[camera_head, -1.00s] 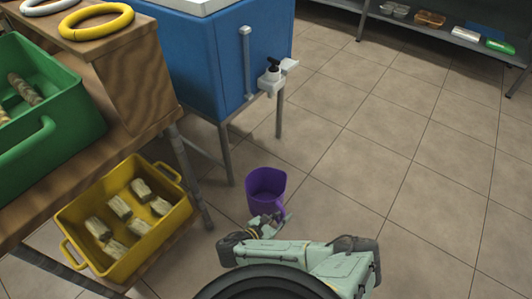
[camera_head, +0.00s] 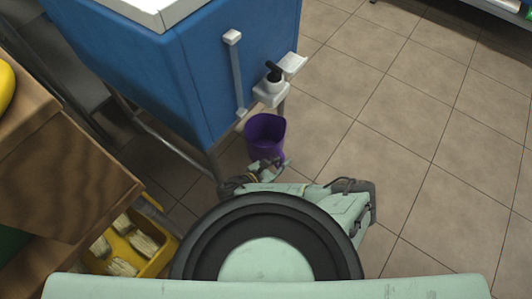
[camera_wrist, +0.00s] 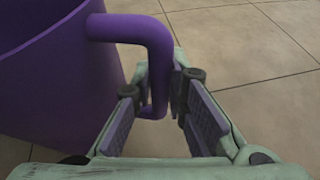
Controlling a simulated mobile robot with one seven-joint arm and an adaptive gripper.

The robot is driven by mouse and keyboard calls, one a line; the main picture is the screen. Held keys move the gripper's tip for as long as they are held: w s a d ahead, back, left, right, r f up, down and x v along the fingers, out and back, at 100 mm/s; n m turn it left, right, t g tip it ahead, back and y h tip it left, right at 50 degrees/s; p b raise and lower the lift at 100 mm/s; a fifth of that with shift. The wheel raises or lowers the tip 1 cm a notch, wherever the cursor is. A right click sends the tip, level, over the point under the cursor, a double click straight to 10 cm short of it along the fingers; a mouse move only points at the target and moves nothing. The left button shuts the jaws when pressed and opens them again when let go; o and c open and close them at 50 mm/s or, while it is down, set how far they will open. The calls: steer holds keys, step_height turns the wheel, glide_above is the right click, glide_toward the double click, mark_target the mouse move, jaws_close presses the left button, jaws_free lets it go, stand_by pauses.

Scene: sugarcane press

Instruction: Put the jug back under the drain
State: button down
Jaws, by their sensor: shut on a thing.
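The purple jug (camera_head: 265,134) is upright with its open top facing up, held in front of the blue press cabinet (camera_head: 222,75). In the wrist view, the jug's wall (camera_wrist: 52,75) fills the left side, and its handle (camera_wrist: 160,62) runs down between my fingers. My gripper (camera_head: 274,167) is shut on the handle; it also shows in the wrist view (camera_wrist: 162,100). The drain tap (camera_head: 271,88), white with a black lever, sticks out from the cabinet's front. In the head view, the jug appears just below the tap; whether it is directly under the spout I cannot tell.
A wooden table (camera_head: 62,165) stands at the left, with a yellow crate (camera_head: 160,255) of cane pieces low beside it. The cabinet's metal legs (camera_head: 165,142) are near the jug. Tiled floor (camera_head: 400,130) is clear to the right.

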step_height(320, 180, down, 10)
steer(key=b, duration=0.3)
steer(key=shift+b, duration=0.3)
steer(key=c, duration=1.6)
jaws_free()
steer(key=p+v, duration=0.2)
steer(key=v, duration=1)
steer(key=shift+p, duration=0.4)
